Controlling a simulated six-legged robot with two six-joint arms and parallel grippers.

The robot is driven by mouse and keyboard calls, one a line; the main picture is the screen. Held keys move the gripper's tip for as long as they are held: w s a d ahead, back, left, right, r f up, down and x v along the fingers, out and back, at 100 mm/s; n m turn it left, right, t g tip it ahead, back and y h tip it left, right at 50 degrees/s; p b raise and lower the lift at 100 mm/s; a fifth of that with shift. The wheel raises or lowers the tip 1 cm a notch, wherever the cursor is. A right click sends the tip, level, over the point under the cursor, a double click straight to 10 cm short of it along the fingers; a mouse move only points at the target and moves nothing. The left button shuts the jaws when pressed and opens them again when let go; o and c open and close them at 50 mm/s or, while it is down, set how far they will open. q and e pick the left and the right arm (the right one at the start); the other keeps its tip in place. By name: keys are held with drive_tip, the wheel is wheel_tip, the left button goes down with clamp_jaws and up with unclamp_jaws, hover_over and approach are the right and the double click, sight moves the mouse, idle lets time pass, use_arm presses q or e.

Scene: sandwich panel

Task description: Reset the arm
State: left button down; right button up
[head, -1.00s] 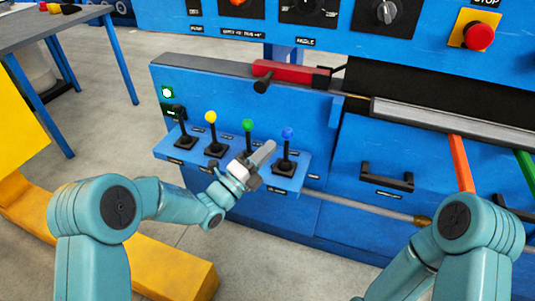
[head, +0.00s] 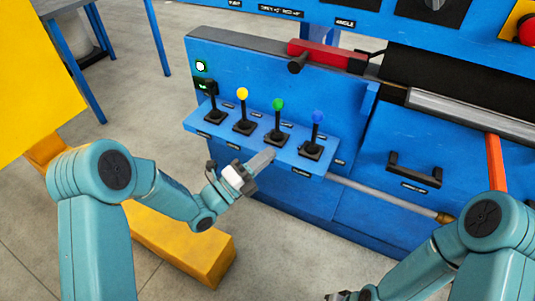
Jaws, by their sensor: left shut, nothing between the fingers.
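My left gripper (head: 263,160) is shut and empty. Its grey fingers point up and right at the front edge of the blue lever shelf (head: 213,131), below the green-knobbed lever (head: 278,106). I cannot tell whether it touches the shelf. The blue-knobbed lever (head: 318,118) stands to its right. The yellow-knobbed lever (head: 242,95) and a black lever (head: 211,88) stand to its left. My right arm reaches down to the bottom edge, where only a small part of its gripper (head: 338,296) shows.
A yellow beam (head: 190,245) lies on the floor below my left arm. A yellow panel (head: 35,80) stands at left. Grey floor is clear between.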

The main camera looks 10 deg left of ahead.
use_arm(q)
drive_tip(key=s+a+f+n+g+y, duration=0.1)
drive_tip(key=s+f+n+g+y, duration=0.3)
drive_tip(key=f+n, duration=0.55)
drive_tip(key=s+a+f+n+g+y, duration=0.2)
drive_tip(key=s+f+n+y, duration=0.35)
drive_tip(key=f, duration=0.75)
drive_tip(key=s+a+f+n+g+y, duration=0.1)
drive_tip(key=s+f+n+g, duration=0.25)
drive_tip(key=s+n, duration=0.4)
drive_tip(key=s+f+n+g+y, duration=0.1)
drive_tip(key=s+f+n+g, duration=0.2)
drive_tip(key=s+n+g, duration=0.35)
drive_tip(key=s+r+n+p, duration=0.1)
drive_tip(key=s+r+p, duration=0.2)
drive_tip(key=r+p, duration=2.5)
drive_tip(key=shift+d+r+n+t+p, duration=0.3)
drive_tip(key=shift+r+t+p, duration=0.1)
drive_tip(key=shift+p, duration=0.2)
drive_tip(key=shift+f+h, duration=0.1)
drive_tip(key=shift+h, duration=0.15)
drive_tip(key=shift+d, duration=0.15)
